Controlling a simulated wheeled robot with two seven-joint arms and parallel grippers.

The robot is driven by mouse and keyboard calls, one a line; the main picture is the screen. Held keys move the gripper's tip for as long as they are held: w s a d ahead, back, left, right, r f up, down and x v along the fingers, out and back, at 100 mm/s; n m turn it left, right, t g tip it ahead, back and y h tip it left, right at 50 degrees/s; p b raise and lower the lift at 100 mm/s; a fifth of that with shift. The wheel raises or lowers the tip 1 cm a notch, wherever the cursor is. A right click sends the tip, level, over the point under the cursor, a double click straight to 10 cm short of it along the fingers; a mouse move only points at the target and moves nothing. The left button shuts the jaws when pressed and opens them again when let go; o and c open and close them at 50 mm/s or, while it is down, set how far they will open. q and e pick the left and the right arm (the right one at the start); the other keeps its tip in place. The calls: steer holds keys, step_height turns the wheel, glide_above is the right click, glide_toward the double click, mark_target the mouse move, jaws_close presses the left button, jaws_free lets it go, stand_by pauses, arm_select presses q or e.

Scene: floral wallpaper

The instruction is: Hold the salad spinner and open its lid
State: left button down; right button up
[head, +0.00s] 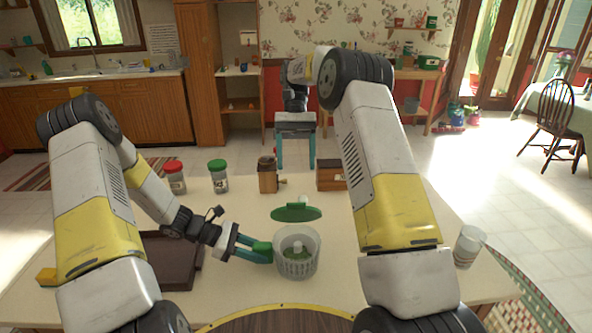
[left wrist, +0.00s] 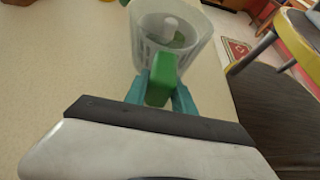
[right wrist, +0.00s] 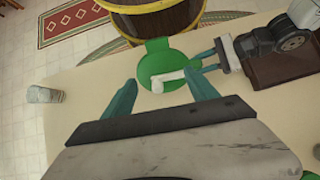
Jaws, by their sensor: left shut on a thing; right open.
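The salad spinner's clear bowl (head: 282,258) stands upright on the table, with a white centre post and green contents. Its green side handle (left wrist: 161,80) is between the fingers of my left gripper (head: 263,251), which is shut on it. The green lid (head: 290,214) is off the bowl's rim, showing behind and above it in the head view; I cannot tell what bears it. In the right wrist view the lid (right wrist: 155,67), with its white knob, hides most of the bowl. My right gripper (head: 296,168) is open and empty, pointing down above the lid.
A red-lidded jar (head: 175,180), a green-lidded jar (head: 218,180), a wooden grinder (head: 267,178) and a wooden box (head: 330,177) stand at the back. A brown tray (head: 170,262) lies left. A glass (head: 469,246) stands near the right edge. The table around the bowl is clear.

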mark_target(306, 214)
steer(key=shift+r, duration=0.1)
